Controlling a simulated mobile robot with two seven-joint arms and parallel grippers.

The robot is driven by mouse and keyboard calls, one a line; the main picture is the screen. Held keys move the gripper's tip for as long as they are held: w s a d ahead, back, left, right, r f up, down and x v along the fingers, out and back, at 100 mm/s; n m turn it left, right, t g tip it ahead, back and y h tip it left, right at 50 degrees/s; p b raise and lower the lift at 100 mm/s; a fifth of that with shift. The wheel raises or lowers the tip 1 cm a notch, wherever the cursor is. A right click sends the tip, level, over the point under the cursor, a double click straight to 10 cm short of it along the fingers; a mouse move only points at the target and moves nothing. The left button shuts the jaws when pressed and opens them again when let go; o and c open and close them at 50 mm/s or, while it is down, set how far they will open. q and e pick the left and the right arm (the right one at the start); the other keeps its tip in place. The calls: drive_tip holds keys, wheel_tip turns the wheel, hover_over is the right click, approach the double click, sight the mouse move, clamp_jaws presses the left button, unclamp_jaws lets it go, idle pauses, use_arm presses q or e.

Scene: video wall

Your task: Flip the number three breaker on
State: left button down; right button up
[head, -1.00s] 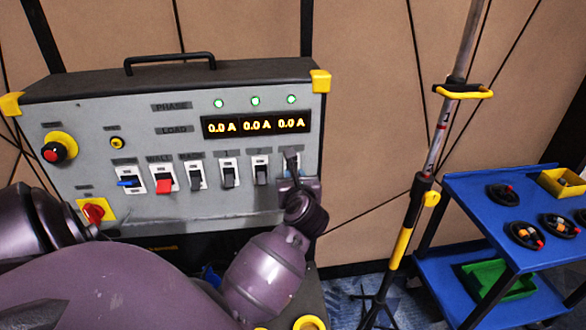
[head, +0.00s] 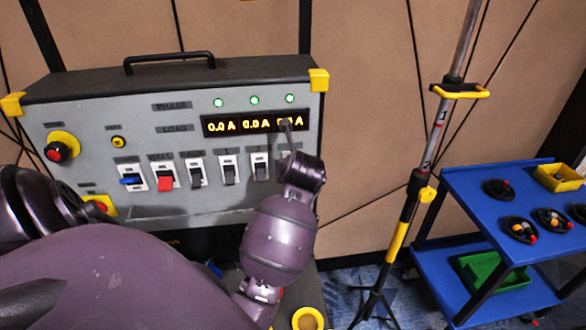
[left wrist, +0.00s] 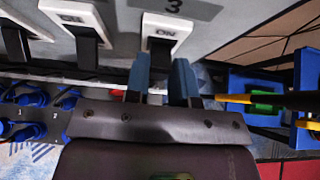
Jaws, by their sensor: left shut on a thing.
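The number three breaker is at the right end of the breaker row. In the left wrist view its white plate (left wrist: 165,28) reads ON below a "3" label. My left gripper (left wrist: 160,72) has its two blue fingers on either side of the dark lever and is shut on it. In the head view my left gripper (head: 286,124) reaches up in front of this breaker and overlaps the right load readout. It hides most of the breaker there, so the lever's exact position cannot be told. My right gripper is not in view.
The grey panel (head: 110,215) carries a red breaker (head: 166,178), a blue one (head: 131,181), several black ones and a red knob (head: 56,152). The readouts show 0.0 A, under green lamps. A stand (head: 398,240) and a blue cart (head: 465,200) are to the right.

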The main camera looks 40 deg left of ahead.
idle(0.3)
use_arm(q)
drive_tip(key=c, duration=1)
unclamp_jaws()
drive_tip(key=shift+o, duration=0.2)
drive_tip(key=shift+d+r, duration=0.1)
